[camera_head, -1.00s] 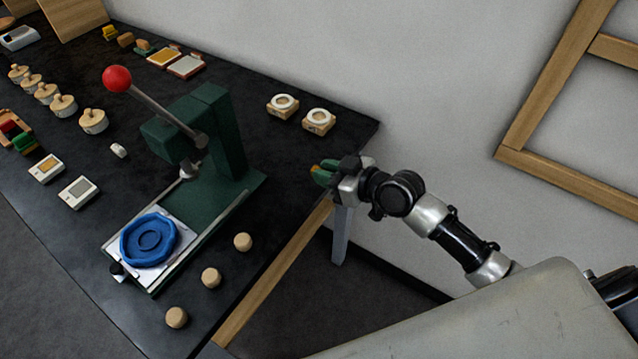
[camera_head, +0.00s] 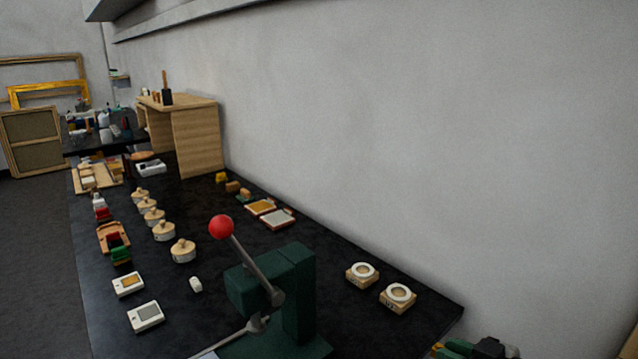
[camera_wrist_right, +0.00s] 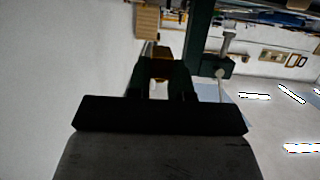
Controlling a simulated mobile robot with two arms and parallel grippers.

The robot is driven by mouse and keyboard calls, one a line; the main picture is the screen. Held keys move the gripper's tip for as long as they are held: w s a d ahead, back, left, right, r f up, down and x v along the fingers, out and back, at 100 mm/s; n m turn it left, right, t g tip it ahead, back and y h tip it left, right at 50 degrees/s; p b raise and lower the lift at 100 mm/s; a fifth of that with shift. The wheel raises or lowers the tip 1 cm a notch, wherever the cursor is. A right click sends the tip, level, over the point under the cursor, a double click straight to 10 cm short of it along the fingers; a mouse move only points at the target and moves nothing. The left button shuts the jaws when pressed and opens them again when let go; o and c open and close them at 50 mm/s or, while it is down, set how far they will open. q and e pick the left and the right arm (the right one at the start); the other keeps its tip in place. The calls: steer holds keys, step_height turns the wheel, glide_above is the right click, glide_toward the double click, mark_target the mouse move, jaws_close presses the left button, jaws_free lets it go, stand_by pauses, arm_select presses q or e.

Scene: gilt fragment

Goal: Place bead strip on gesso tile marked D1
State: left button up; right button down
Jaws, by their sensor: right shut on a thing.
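My right gripper (camera_head: 455,348) shows at the bottom right edge of the head view, partly cut off, beyond the bench's right end. Its green fingers are shut on a small gold-brown piece (camera_wrist_right: 160,68), seen between them in the wrist view; it may be the bead strip, but its shape is mostly hidden. Two pale tiles, one with a gold centre (camera_head: 128,283) and one with a grey centre (camera_head: 146,316), lie at the bench's front left. Two more framed flat pieces (camera_head: 260,207) (camera_head: 278,218) lie farther back. I cannot read a D1 mark on any. My left gripper is out of view.
A green press (camera_head: 285,295) with a red-knobbed lever (camera_head: 221,228) stands at the front of the black bench (camera_head: 330,265). Two wooden blocks with white rings (camera_head: 362,275) (camera_head: 398,297) sit right of it. Several round wooden-topped pots (camera_head: 183,250) line the left. A wall bounds the right.

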steer(key=shift+s+a+f+m+t+h, duration=0.1)
steer(key=shift+s+a+m+t+h, duration=0.3)
steer(key=shift+a+m+h, duration=0.75)
steer(key=shift+s+a+f+m+t+h, duration=0.1)
steer(key=shift+s+a+m+t+h, duration=0.15)
steer(key=shift+a+m+t+h, duration=0.85)
steer(key=shift+s+a+f+m+h, duration=0.1)
steer(key=shift+s+a+m+h, duration=0.35)
steer(key=shift+m+h, duration=1.35)
steer(key=shift+w+a+n+h, duration=0.1)
steer(key=shift+w+n+h, duration=0.15)
steer(key=shift+n, duration=0.2)
steer(key=w+d+r+n+g+y, duration=0.2)
steer(key=d+n+g+y, duration=0.1)
steer(key=d+n+y, duration=0.4)
steer(key=shift+w+d+y, duration=0.15)
steer(key=shift+d+y, duration=0.35)
steer(key=shift+y, duration=0.4)
steer(key=shift+r, duration=0.1)
